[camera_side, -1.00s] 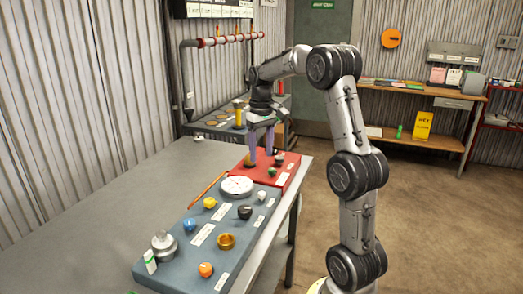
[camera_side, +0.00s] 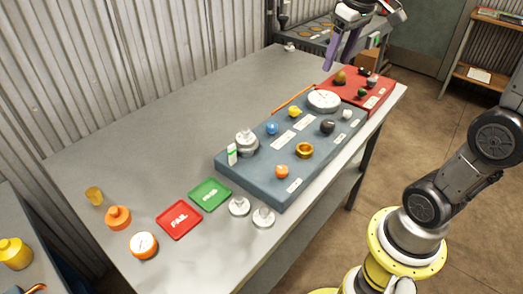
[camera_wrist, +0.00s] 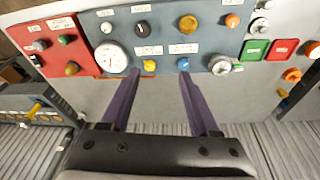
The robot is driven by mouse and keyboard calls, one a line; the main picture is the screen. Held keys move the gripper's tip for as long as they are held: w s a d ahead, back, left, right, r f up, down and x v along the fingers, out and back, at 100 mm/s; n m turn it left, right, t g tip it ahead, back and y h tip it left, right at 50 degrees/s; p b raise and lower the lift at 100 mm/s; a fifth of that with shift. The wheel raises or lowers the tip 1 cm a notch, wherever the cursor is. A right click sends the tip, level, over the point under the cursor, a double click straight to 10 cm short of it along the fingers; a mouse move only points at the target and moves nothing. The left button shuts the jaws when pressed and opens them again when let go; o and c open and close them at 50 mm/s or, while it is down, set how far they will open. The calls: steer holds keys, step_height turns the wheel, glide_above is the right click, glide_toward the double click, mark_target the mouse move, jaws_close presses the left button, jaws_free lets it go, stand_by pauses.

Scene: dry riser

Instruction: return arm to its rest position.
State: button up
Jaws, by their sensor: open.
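My gripper (camera_side: 338,60) is at the top of the side view, above the far end of the bench behind the red panel (camera_side: 350,95). Its upper part is cut off by the frame edge. In the wrist view its two purple fingers (camera_wrist: 159,73) are spread apart with nothing between them. The blue-grey panel (camera_wrist: 212,20) and the red panel (camera_wrist: 30,28) lie beyond the fingertips. My gripper appears apart from both panels.
The grey bench (camera_side: 190,110) holds the panels, a white dial (camera_side: 324,100), and several knobs. Green (camera_side: 210,194) and red (camera_side: 180,219) plates, silver weights (camera_side: 239,206) and orange pieces (camera_side: 117,217) lie nearer. A wooden shelf (camera_side: 478,76) stands behind.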

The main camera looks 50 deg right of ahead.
steer(key=s+a+n+t, duration=0.2)
steer(key=s+a, duration=0.6)
steer(key=a, duration=0.1)
steer(key=s+a+f+t+y, duration=0.1)
steer(key=s+a+f, duration=0.1)
steer(key=s+f, duration=0.3)
step_height(320, 180, down, 3)
steer(key=shift+a+r, duration=0.2)
steer(key=shift+a, duration=0.05)
steer(key=shift+s, duration=0.1)
stand_by(0.8)
